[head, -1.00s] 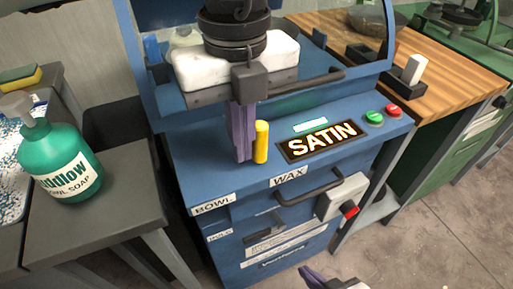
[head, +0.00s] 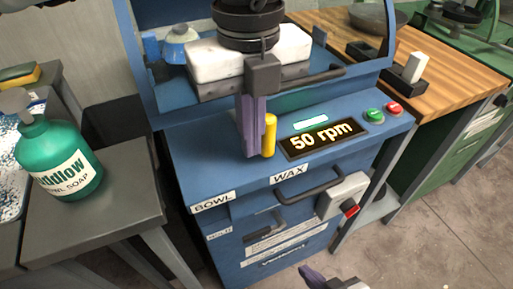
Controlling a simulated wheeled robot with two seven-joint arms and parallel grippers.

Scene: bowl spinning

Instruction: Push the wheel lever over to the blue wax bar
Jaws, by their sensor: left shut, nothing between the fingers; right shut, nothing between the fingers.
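The wheel lever's yellow handle (head: 269,136) stands upright on the blue machine's top, between the BOWL and WAX labels. My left gripper (head: 251,150) points down, its purple fingers shut and empty, just left of the handle and seemingly touching it. My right gripper (head: 318,276) is shut and empty at the bottom edge, low in front of the machine. My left wrist hides the middle of the machine behind.
A lit display (head: 322,138) reads "50 rpm", with green (head: 374,116) and red (head: 394,107) buttons to its right. A blue dome-shaped piece (head: 180,50) sits at the back left. A green soap bottle (head: 58,158) stands on the left table.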

